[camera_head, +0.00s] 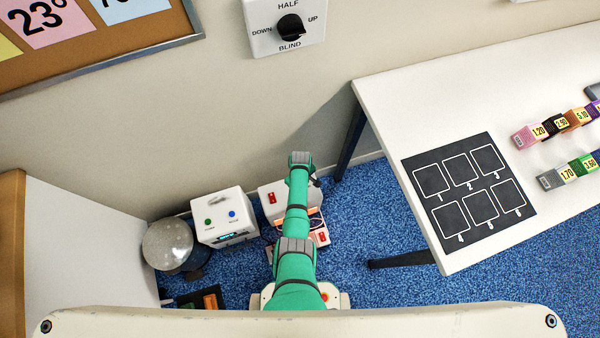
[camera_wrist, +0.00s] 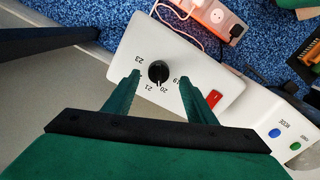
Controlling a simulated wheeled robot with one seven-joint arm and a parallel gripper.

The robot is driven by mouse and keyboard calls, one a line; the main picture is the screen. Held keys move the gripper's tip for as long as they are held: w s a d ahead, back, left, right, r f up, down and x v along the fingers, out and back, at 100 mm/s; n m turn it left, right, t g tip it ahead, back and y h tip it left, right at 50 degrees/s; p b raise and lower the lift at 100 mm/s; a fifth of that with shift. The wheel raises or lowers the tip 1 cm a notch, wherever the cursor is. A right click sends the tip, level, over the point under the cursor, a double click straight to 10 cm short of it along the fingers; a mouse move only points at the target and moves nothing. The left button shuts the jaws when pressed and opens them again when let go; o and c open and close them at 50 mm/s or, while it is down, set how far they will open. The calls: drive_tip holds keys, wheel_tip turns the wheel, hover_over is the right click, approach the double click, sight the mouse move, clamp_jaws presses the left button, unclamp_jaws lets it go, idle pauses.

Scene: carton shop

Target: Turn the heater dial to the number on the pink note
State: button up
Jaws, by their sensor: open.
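The pink note (camera_head: 60,32) reads "23°" on the cork board at the top left of the head view. The heater (camera_head: 268,188) is a white box with a red switch, standing on the floor partly behind my arm. In the wrist view, the heater (camera_wrist: 205,62) shows its black dial (camera_wrist: 158,72) with the numbers 23, 21, 20 and 19 visible around it. I cannot tell clearly which number the dial points to. My gripper (camera_wrist: 159,76) is open, with one green finger on each side of the dial in the picture; contact is not visible. In the head view my arm hides the gripper.
A power strip (camera_wrist: 218,14) with cables lies by the heater. A wall dial marked blind (camera_head: 290,27) is above. A white table (camera_head: 390,100) stands at right.

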wheel_tip(320, 180, up, 7)
drive_tip(key=shift+s, duration=0.2)
idle(0.4)
